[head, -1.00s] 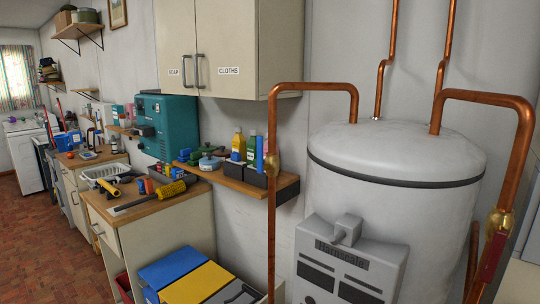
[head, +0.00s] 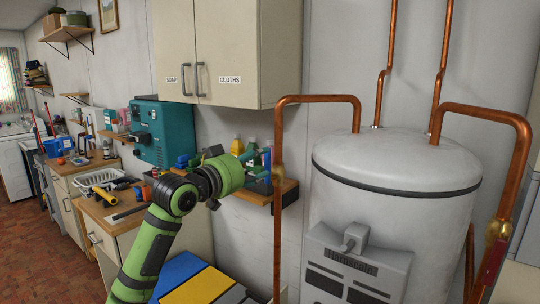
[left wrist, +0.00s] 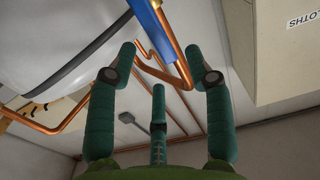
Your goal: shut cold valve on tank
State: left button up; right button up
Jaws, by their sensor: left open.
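The white tank (head: 400,155) stands at the right in the head view, with copper pipes. A valve with a blue lever sits on the left vertical pipe (head: 278,225); in the head view my gripper largely hides the lever. In the left wrist view the blue lever (left wrist: 151,27) runs along the copper pipe, just beyond and between my fingertips. My left gripper (head: 262,160) is at the valve's left, open, its teal fingers pointing at the pipe; it also shows in the left wrist view (left wrist: 160,62). I see no contact. My right gripper is out of view.
A second valve with a red lever (head: 488,272) is on the right pipe. A wooden shelf (head: 287,190) with bottles is behind my gripper. A wall cupboard (head: 230,50) hangs above. A tool-covered counter (head: 120,218) stands at the left.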

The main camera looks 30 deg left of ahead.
aim_at(268, 158)
pick_arm(q)
jog(key=w+p, duration=0.1)
jog(key=w, duration=0.1)
jog(key=w+p, duration=0.1)
jog(key=w, duration=0.2)
jog(key=shift+d+r, duration=0.1)
jog(key=shift+d, duration=0.1)
jog(key=shift+w+p, duration=0.25)
jog(key=shift+p, duration=0.05)
jog(key=shift+f, duration=0.2)
grip_shut()
